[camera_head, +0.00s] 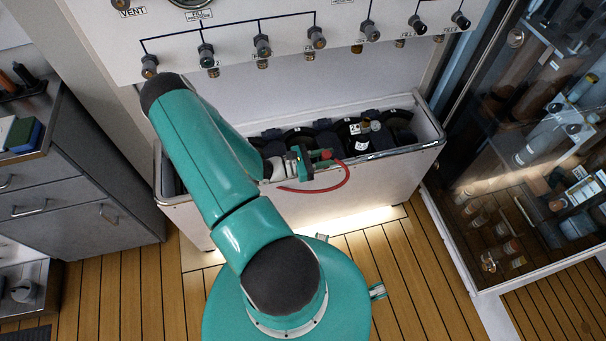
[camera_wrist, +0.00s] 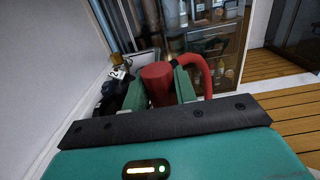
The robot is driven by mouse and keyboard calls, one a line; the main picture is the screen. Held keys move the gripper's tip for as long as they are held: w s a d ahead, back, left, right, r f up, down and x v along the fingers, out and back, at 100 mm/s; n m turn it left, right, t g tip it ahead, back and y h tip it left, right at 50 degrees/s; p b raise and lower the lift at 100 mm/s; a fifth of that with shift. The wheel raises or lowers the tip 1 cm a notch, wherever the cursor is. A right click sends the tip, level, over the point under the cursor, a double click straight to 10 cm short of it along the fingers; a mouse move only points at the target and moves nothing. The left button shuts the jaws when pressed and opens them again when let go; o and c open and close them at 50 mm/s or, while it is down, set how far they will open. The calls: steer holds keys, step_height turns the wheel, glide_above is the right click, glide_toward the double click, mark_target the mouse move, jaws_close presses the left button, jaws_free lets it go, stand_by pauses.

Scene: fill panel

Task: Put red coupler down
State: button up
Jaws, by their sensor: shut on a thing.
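The red coupler (camera_wrist: 158,84) is a red cylinder held between the two green fingers of my gripper (camera_wrist: 160,90) in the wrist view. A red hose (camera_wrist: 204,72) curves away to its right. In the head view my gripper (camera_head: 308,160) is above the front edge of a long white bin, with the red coupler (camera_head: 326,155) at its tip. The red hose (camera_head: 330,187) loops down over the bin's front face. My arm hides part of the bin's left side.
The white bin (camera_head: 380,180) holds several dark cylinders (camera_head: 350,130) with valves. Above it is a fill panel (camera_head: 250,22) with a row of knobs. A grey drawer cabinet (camera_head: 80,195) stands left and a glass-fronted cabinet (camera_head: 530,150) right. Wooden floor (camera_head: 400,260) lies in front.

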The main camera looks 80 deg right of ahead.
steer(key=shift+s, duration=0.2)
steer(key=w+d+f, duration=0.8)
steer(key=w+f, duration=0.3)
steer(key=f, duration=0.2)
steer(key=shift+w, duration=0.3)
steer(key=shift+a+f, duration=0.1)
steer(key=shift+f, duration=0.3)
